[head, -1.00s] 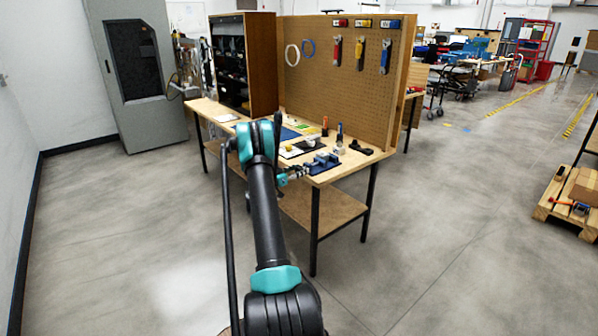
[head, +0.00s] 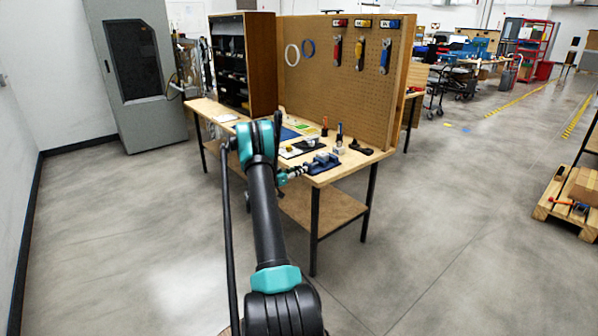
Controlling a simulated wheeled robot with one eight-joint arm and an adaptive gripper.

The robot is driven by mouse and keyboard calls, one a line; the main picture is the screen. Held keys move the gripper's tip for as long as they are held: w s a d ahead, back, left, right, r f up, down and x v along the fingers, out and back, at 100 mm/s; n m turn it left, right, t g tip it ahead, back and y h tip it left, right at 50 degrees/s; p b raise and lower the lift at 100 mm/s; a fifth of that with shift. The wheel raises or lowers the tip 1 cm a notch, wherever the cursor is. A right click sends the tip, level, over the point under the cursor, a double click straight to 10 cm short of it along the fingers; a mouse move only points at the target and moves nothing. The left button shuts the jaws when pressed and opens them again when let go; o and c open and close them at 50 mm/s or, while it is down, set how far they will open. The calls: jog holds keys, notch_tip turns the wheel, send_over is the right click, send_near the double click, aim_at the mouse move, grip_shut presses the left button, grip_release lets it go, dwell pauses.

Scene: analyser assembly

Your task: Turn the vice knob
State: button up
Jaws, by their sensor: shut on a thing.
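A small blue vice (head: 322,162) stands near the front right corner of the wooden workbench (head: 345,178). My gripper (head: 302,170) is at the bench's front edge, on the left side of the vice, where its knob would be. The gripper is shut on the vice knob, as far as the small view shows. The knob itself is too small and too covered by the fingers to make out. My black and teal arm reaches up from the bottom of the view to the bench.
A pegboard (head: 340,90) with hanging tools rises behind the bench. A dark mat (head: 300,148), a black tool (head: 361,147) and several small items lie near the vice. A brown cabinet (head: 262,65) stands at the back left.

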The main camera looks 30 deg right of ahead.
jog(key=n, duration=0.6)
jog(key=shift+w+n, duration=0.15)
jog(key=shift+n, duration=0.25)
dwell(0.5)
jog(key=o, duration=1.2)
jog(key=shift+c, duration=0.2)
jog(key=m, duration=0.7)
jog(key=s+a, duration=0.2)
jog(key=a, duration=1.5)
jog(key=shift+s+a+m, duration=0.15)
jog(key=shift+m, duration=0.15)
